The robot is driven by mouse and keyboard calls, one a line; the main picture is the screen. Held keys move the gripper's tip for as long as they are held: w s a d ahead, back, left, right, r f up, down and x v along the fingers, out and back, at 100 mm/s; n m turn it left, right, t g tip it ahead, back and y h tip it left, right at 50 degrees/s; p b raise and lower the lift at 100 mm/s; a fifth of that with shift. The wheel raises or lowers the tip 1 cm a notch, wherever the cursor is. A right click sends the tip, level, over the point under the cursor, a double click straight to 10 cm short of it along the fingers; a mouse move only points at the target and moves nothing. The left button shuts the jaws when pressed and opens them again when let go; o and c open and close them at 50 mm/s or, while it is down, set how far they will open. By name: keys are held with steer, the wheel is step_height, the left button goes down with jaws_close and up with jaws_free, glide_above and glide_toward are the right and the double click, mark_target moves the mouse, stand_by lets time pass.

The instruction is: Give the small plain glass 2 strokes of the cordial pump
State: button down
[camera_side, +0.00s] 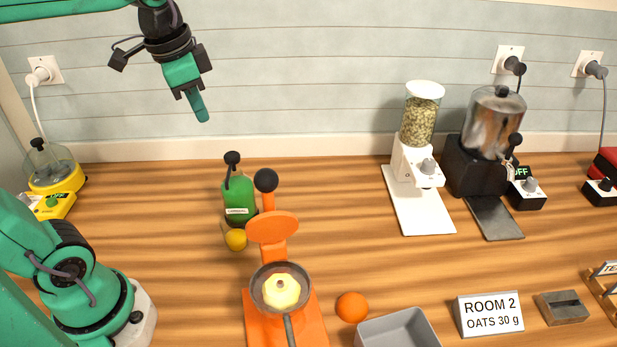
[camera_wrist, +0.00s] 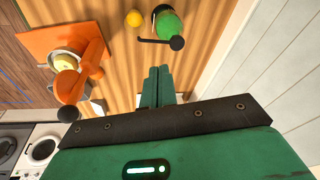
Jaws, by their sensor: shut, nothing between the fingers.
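A green bottle (camera_side: 239,202) with a black pump head (camera_side: 232,159) stands upright at the back left of the counter. Its small label is too small to read. In the wrist view the green bottle (camera_wrist: 170,24) is at the top, with its black spout pointing sideways. My gripper (camera_side: 201,112) is high above the counter, up and to the left of the bottle in the side view, touching nothing. Its fingers (camera_wrist: 158,72) are shut and empty. I cannot make out a small plain glass in either view.
A yellow fruit (camera_side: 236,240) sits in front of the bottle. An orange hand press (camera_side: 272,228) stands close by, with an orange (camera_side: 352,307) and a grey tray (camera_side: 398,328) right of it. A grain dispenser (camera_side: 419,150) and metal urn (camera_side: 492,125) stand back right. The centre-right counter is clear.

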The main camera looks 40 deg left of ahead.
mark_target(231, 155)
steer(key=w+a+r+m+g, duration=0.2)
steer(key=w+m, duration=0.2)
steer(key=w, duration=0.2)
steer(key=shift+w+a+g, duration=0.3)
steer(key=shift+w+a, duration=0.05)
steer(key=shift+a, duration=0.05)
steer(key=shift+r, duration=0.1)
step_height(231, 155, down, 14)
steer(key=shift+f, duration=0.1)
stand_by(0.9)
steer(key=shift+f, duration=0.95)
